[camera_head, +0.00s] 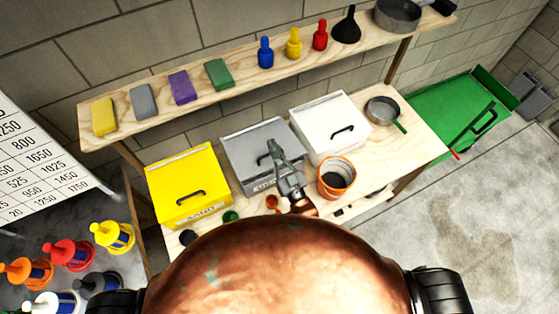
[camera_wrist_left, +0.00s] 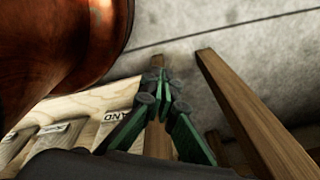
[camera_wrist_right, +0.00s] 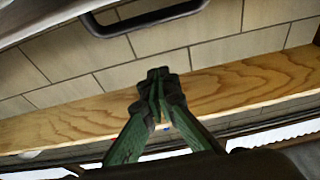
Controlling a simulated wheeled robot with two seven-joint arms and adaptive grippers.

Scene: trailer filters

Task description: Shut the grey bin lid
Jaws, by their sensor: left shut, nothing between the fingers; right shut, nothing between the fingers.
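The grey bin (camera_head: 240,153) stands on the workbench between the yellow bin (camera_head: 180,183) and the white bin (camera_head: 325,117). Its lid lies over the top; I cannot tell whether it is fully flush. My right gripper (camera_head: 273,147) is shut and empty, over the right part of the grey bin, hiding some of the lid. It also shows in the right wrist view (camera_wrist_right: 158,82), below a black loop handle (camera_wrist_right: 145,22) and a pale panel. My left gripper (camera_wrist_left: 160,80) is shut and empty, beside wooden legs in the left wrist view; the head view does not show it.
A shelf (camera_head: 240,85) with sponges, bottles, a funnel and a pan runs above the bins. A terracotta pot (camera_head: 336,179) and a small pan (camera_head: 383,110) stand on the bench to the right. A green tray (camera_head: 440,110) lies beyond. My copper body fills the front.

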